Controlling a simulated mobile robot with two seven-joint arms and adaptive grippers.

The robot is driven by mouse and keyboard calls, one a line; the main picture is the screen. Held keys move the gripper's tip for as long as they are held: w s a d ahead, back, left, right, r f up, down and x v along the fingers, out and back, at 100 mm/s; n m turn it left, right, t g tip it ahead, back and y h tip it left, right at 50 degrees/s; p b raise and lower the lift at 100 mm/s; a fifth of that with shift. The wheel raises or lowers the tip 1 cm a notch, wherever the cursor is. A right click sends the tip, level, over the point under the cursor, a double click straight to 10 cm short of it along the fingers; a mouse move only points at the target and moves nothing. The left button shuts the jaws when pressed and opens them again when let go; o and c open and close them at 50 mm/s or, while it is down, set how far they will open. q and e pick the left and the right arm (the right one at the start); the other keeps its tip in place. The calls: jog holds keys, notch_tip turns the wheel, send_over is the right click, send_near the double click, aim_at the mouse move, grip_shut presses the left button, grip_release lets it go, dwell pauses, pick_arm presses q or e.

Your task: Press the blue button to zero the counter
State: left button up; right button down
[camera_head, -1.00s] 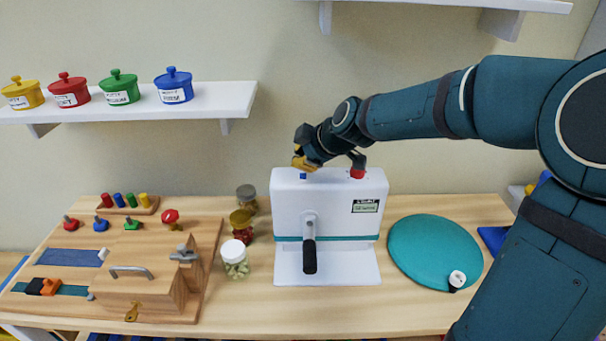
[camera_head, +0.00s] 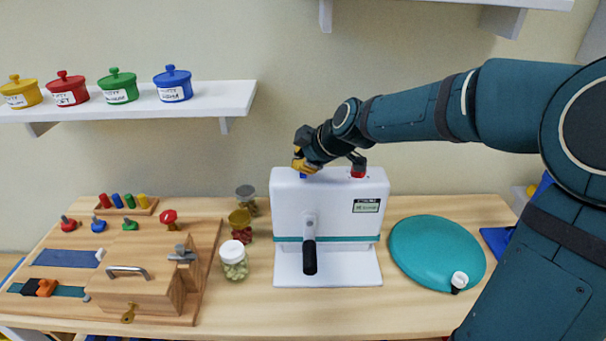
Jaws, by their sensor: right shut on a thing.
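The white counter machine (camera_head: 290,213) stands upright on the table, with a black-handled crank (camera_head: 309,257) on its front and a small display (camera_head: 366,206) at its upper right. The blue button (camera_head: 303,176) is on the left of its top, partly hidden by my right gripper (camera_head: 303,166). The yellow fingertips are right at the button, seemingly touching it. The right gripper is shut; I cannot make out anything held between its fingers. A red button (camera_head: 358,173) sits on the right of the top, under my wrist. My left gripper is not in view.
A teal disc (camera_head: 436,250) lies to the right of the machine. Small jars (camera_head: 234,262) stand to its left, beside a wooden latch board (camera_head: 205,270). A shelf (camera_head: 225,97) with colored pots is at upper left.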

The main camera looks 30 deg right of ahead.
jog(key=shift+f+b, duration=0.5)
jog(key=shift+b, duration=0.05)
dwell(0.6)
dwell(0.4)
jog(key=shift+r+p, duration=0.5)
jog(key=shift+r, duration=0.4)
jog(key=shift+r, duration=0.1)
notch_tip(320, 180, up, 5)
jog(key=p, duration=0.3)
dwell(0.6)
